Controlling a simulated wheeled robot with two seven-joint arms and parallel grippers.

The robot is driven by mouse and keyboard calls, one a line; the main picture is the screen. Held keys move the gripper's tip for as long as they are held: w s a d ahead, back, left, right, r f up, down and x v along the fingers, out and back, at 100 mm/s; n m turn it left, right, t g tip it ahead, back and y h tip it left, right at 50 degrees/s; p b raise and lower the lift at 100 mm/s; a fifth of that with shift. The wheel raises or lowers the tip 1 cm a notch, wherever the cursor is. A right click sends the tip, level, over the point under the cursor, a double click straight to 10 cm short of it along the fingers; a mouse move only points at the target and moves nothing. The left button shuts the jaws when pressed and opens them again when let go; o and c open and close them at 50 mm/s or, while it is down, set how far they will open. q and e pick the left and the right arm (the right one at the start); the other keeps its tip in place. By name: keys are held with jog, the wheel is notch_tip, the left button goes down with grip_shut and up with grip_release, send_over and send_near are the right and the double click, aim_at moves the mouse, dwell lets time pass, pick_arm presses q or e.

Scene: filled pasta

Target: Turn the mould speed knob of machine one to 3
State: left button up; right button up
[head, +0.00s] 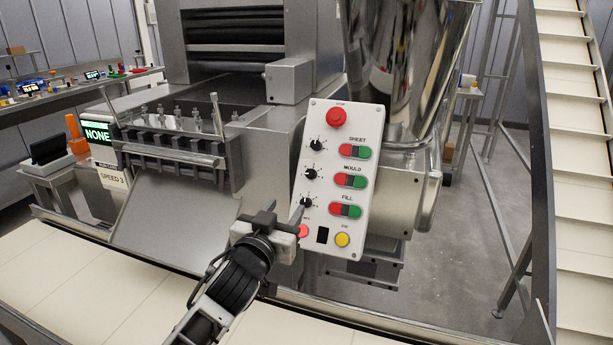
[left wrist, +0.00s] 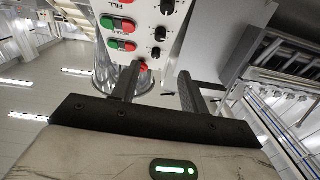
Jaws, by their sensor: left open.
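The white control panel (head: 364,115) faces me on the machine's front. The black mould knob (head: 311,174) is the middle of three knobs at its left side, left of the MOULD buttons (head: 350,181); its setting is too small to read. The knob also shows in the left wrist view (left wrist: 159,33), where the panel appears upside down. My left gripper (head: 284,210) is open and empty at the panel's lower left, below the mould knob and close to the fill knob (head: 306,202). I cannot tell whether a fingertip touches the panel. My right gripper is out of view.
A sheet knob (head: 316,145) sits above, and a red stop button (head: 336,117) tops the panel. A red button (head: 302,231) lies beside the gripper. A card (head: 113,178) reads SPEED 3; a screen (head: 97,134) reads NONE. A pale conveyor (head: 65,270) runs in front.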

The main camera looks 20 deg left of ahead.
aim_at(310, 174)
pick_arm(q)
jog(key=w+b, duration=0.1)
jog(key=w, duration=0.3)
jog(key=w+b, duration=0.2)
jog(key=w, duration=0.3)
jog(key=w+b, duration=0.1)
jog(key=w, duration=0.4)
jog(key=shift+d+f+b, duration=0.15)
jog(key=shift+f+b, duration=0.1)
jog(key=shift+b, duration=0.15)
jog(key=shift+w+r, duration=0.1)
jog(key=shift+w, duration=0.3)
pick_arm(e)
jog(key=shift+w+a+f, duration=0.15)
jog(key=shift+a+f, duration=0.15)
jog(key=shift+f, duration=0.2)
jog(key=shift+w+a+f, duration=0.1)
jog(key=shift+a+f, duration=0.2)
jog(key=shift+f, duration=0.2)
pick_arm(q)
grip_shut()
